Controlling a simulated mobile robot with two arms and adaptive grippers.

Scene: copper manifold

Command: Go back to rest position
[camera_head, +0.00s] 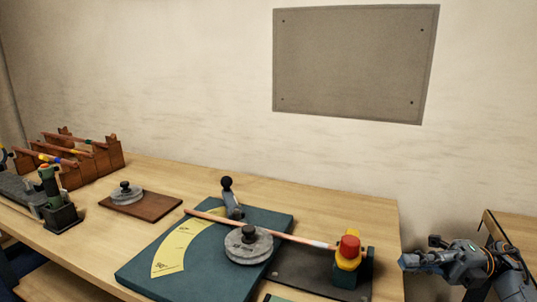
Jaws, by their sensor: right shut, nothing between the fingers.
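My right gripper (407,262) is at the lower right, beyond the right edge of the workbench. Its fingers point left, shut and empty, apart from the things on the bench. A copper tube (287,236) lies across the green bending board (190,277), which has a yellow angle scale (178,252). The tube passes by a grey round former (249,244) with a dark knob. Its right end reaches a yellow and red clamp-like device (348,253). My left gripper is not in view.
A wooden rack (92,161) with several copper tubes stands at the back left. A brown board (140,207) carries a second grey disc (126,193). A green-handled tool (50,185) stands at the left. Another wooden surface (515,228) is behind my right arm.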

